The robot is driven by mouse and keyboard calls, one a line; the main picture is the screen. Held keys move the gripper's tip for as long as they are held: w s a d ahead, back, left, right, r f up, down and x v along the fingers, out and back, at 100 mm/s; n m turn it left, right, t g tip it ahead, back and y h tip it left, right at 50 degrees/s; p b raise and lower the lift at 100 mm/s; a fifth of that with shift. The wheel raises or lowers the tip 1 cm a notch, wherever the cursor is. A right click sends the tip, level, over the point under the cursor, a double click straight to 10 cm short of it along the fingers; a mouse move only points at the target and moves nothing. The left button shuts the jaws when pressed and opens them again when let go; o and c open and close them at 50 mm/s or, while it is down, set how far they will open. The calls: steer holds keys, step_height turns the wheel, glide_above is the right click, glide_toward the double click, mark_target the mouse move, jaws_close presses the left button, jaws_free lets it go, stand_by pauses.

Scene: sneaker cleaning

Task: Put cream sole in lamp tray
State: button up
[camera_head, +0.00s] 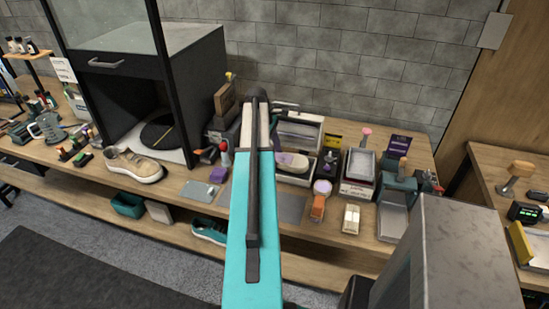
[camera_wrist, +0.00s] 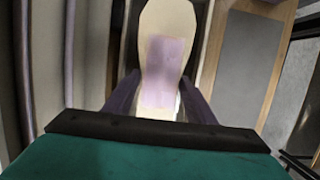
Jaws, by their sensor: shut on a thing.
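The cream sole (camera_wrist: 168,22) has a lilac patch on it and points away from me in the wrist view. My gripper (camera_wrist: 158,82) is shut on its near end, with one dark finger on each side. Dark tray walls (camera_wrist: 208,40) show along both sides of the sole. In the head view the sole (camera_head: 293,161) shows just right of my teal arm, over or in a dark, light-fronted tray (camera_head: 294,180), apparently the lamp tray. I cannot tell whether it rests on the tray floor. My arm hides the gripper in the head view.
A grey mat (camera_head: 291,209) lies in front of the tray. A beige sneaker (camera_head: 135,166) is at left by the black cabinet. The workbench is crowded.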

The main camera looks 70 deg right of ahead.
steer(key=shift+f, duration=1.15)
steer(key=shift+f, duration=0.1)
steer(key=o, duration=1.3)
steer(key=shift+c, duration=0.2)
steer(key=shift+r, duration=0.2)
steer(key=b+v, duration=0.3)
steer(key=v, duration=0.9)
